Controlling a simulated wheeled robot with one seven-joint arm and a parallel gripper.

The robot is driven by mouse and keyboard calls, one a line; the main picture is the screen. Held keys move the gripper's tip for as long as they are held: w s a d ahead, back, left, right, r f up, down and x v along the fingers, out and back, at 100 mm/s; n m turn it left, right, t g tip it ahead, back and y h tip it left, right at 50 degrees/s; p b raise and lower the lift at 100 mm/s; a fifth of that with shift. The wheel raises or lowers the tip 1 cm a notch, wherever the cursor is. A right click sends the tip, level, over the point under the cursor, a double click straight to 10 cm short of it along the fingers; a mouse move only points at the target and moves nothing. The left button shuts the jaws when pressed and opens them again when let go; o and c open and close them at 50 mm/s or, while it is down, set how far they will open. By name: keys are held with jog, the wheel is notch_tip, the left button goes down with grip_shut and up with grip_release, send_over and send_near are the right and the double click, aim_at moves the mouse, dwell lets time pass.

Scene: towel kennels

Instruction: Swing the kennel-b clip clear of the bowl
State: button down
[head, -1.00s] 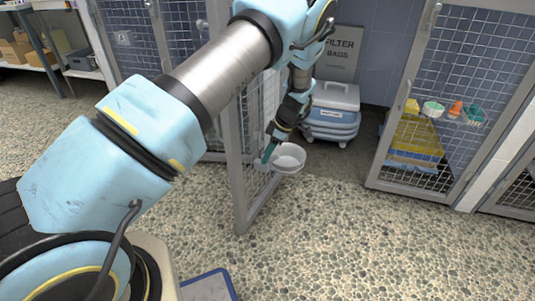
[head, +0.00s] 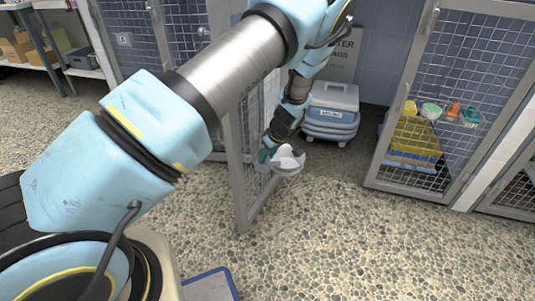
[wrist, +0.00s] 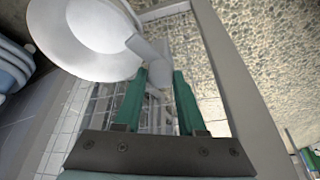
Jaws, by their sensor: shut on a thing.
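My gripper (wrist: 159,75) has its two green fingers around a small pale grey piece (wrist: 154,88), apparently the clip, and is shut on it. A pale arm (wrist: 143,50) runs from between the fingertips to the rim of the white bowl (wrist: 85,25). In the head view, my gripper (head: 267,155) is beside the open mesh kennel door, and the bowl (head: 290,167) sits right at the fingertips, looking tilted. A pale piece lies across the bowl's near top edge. Whether clip and bowl touch is unclear, and most of the clip is hidden.
The open mesh door (head: 240,180) stands just left of the bowl, its frame (wrist: 235,80) close to my fingers. Lidded blue-white bins (head: 331,112) stand behind. Another mesh kennel door (head: 420,100) is at right, with coloured bowls behind it. The pebbled floor (head: 340,230) in front is clear.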

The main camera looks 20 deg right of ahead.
jog(key=m+h+p, duration=0.1)
jog(key=m, duration=0.1)
jog(key=m+h, duration=0.1)
jog(key=m, duration=0.2)
jog(key=shift+a+r+m+p, duration=0.15)
jog(key=shift+a+m+p, duration=0.05)
jog(key=shift+m+p, duration=0.15)
jog(key=m+h, duration=0.1)
jog(key=m, duration=0.1)
jog(key=m+h+p, duration=0.1)
jog(key=m, duration=0.1)
jog(key=shift+m+g, duration=0.3)
jog(key=shift+m, duration=0.05)
jog(key=shift+m+p, duration=0.3)
jog(key=c, duration=0.5)
grip_release()
jog(key=p+v, duration=0.1)
jog(key=v, duration=0.9)
jog(key=shift+a+r, duration=0.25)
jog(key=shift+s, duration=0.1)
